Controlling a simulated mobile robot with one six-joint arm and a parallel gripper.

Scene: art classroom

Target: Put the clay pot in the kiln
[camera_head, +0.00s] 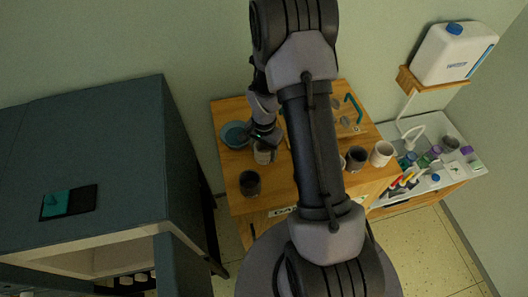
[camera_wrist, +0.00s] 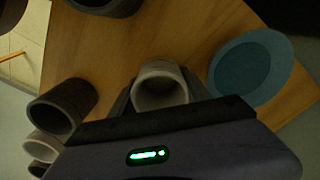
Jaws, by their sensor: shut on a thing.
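My gripper (camera_head: 264,138) is over the left part of the wooden table. It is shut on a small pale grey-beige pot (camera_head: 263,155), which also shows between the fingers in the wrist view (camera_wrist: 160,88). I cannot tell whether this pot touches the tabletop or is just above it. The kiln looks to be the large dark blue-grey box (camera_head: 90,150) at the left, with a pale interior (camera_head: 105,258) showing at its lower front. Much of that interior is cut off by the picture edge.
A blue dish (camera_head: 235,135) lies left of my gripper on the wooden table (camera_head: 228,107). A dark pot (camera_head: 250,184) stands near the table's front left. Another dark pot (camera_head: 356,158) and a white pot (camera_head: 382,153) stand at the right. A gap separates table and kiln.

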